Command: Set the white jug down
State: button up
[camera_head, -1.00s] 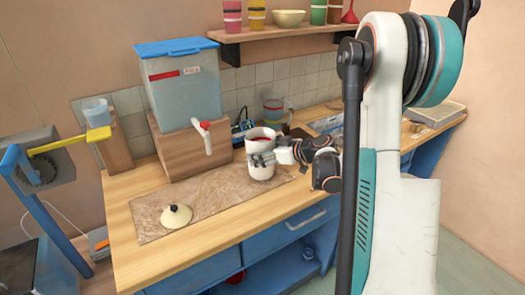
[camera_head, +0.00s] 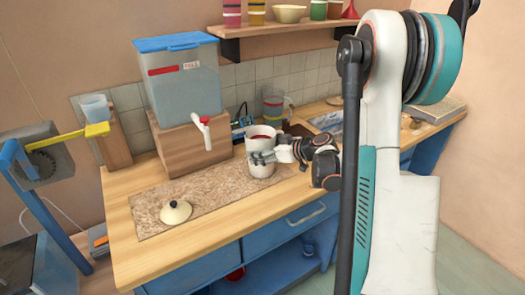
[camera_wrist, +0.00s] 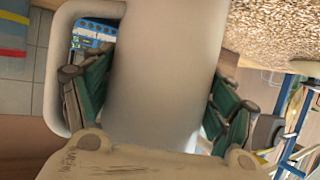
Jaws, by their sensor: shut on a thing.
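The white jug (camera_head: 262,140) is upright at the right end of the speckled board on the counter, and reddish contents show inside its rim. My gripper (camera_head: 263,157) reaches it from the right and is shut around its body. In the wrist view the jug (camera_wrist: 165,75) fills the middle, with green-padded fingers of my gripper (camera_wrist: 160,105) on both sides. The jug's handle (camera_wrist: 54,75) shows at the left of the wrist view. Whether the jug's base touches the board is hard to tell.
A clear dispenser (camera_head: 184,85) with a blue lid and red-white tap stands on a wooden block (camera_head: 192,147) behind left. A cream lid (camera_head: 175,212) lies on the speckled board (camera_head: 215,193). A clear measuring jug (camera_head: 273,105) stands behind. The board's middle is clear.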

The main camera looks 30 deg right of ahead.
jog(key=shift+f, duration=0.1)
jog(key=o, duration=1.6)
jog(key=v, duration=1.2)
